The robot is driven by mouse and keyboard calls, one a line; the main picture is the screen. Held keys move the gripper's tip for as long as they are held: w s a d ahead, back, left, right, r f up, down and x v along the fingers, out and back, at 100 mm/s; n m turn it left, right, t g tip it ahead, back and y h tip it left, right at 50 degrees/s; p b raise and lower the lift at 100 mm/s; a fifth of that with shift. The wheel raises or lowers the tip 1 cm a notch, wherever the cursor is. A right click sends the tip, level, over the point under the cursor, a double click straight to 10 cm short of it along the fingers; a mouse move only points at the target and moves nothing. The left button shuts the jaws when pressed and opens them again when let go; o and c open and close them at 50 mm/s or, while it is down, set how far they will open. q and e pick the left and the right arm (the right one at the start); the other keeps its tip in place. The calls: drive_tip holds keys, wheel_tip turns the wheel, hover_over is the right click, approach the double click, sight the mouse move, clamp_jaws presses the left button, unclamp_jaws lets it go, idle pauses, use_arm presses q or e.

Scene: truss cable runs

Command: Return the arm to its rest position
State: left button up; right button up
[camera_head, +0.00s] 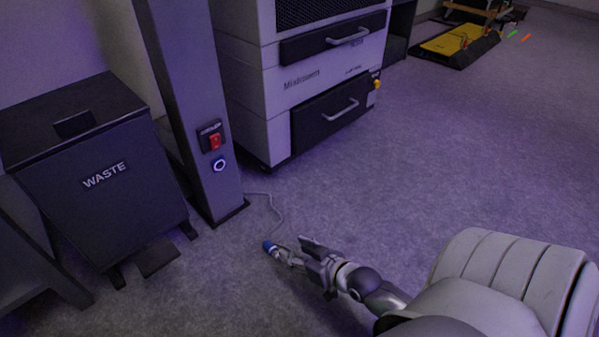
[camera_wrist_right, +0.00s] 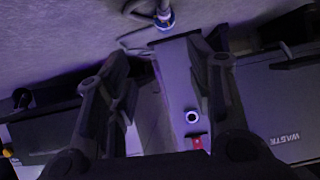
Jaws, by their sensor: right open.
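My right gripper (camera_head: 290,248) reaches in from the lower right of the head view, low over the floor. Its two fingers stand apart in the right wrist view (camera_wrist_right: 160,62), with nothing gripped between them. A blue-ended connector (camera_head: 268,245) shows just beyond the fingertips. In the right wrist view the connector (camera_wrist_right: 164,18) has a blue ring and lies past the fingertips, apart from them. Whether it rests on the floor is hard to tell. My left gripper is not in view.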

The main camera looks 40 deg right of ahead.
drive_tip(key=shift+s+r, duration=0.2)
drive_tip(key=shift+s, duration=0.1)
idle(0.4)
